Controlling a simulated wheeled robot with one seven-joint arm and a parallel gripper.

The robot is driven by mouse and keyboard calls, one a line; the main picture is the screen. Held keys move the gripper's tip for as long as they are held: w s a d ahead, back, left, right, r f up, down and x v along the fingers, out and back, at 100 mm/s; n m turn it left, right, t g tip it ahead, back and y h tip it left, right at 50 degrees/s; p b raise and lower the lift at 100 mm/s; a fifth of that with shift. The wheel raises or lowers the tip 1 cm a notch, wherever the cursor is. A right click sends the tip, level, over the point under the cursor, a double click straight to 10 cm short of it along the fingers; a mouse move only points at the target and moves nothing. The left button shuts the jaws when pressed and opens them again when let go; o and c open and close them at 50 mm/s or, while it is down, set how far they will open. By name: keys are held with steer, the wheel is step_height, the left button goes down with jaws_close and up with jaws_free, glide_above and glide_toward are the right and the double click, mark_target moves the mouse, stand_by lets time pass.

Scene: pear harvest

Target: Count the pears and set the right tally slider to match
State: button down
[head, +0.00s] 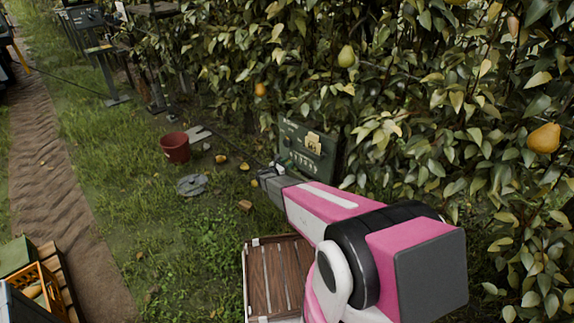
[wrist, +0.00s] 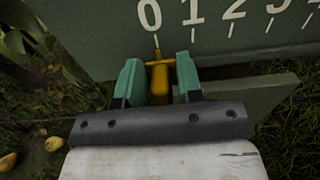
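A green tally board (head: 310,145) with a yellow pear picture and a row of white marks stands against the hedge in the head view. In the wrist view, the board (wrist: 95,45) shows a number scale from 0 rightward, and a yellow slider (wrist: 160,82) has its pointer at 0. My gripper (wrist: 159,80) has its green fingers on either side of the slider, very close to it; I cannot tell whether they touch. Pears hang in the hedge: a green one (head: 346,56), a large orange-yellow one (head: 543,138) and smaller orange ones (head: 260,89), (head: 513,25).
Several yellow fruits (head: 221,158) lie on the grass near a red bucket (head: 175,148) and a grey flat object (head: 192,185). A wooden crate (head: 247,285) stands below my arm. An orange crate (head: 40,290) is at lower left. A dirt track (head: 35,160) runs along the left.

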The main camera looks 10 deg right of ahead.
mark_target(305, 169)
steer(key=s+d, duration=0.4)
steer(key=s, duration=0.1)
steer(key=s+d, duration=0.2)
steer(key=s, duration=0.1)
steer(key=shift+s, duration=0.15)
steer(key=c, duration=1)
jaws_free()
steer(key=shift+c, duration=0.2)
steer(key=v, duration=1)
steer(key=shift+s+a, duration=0.2)
steer(key=shift+a, duration=0.15)
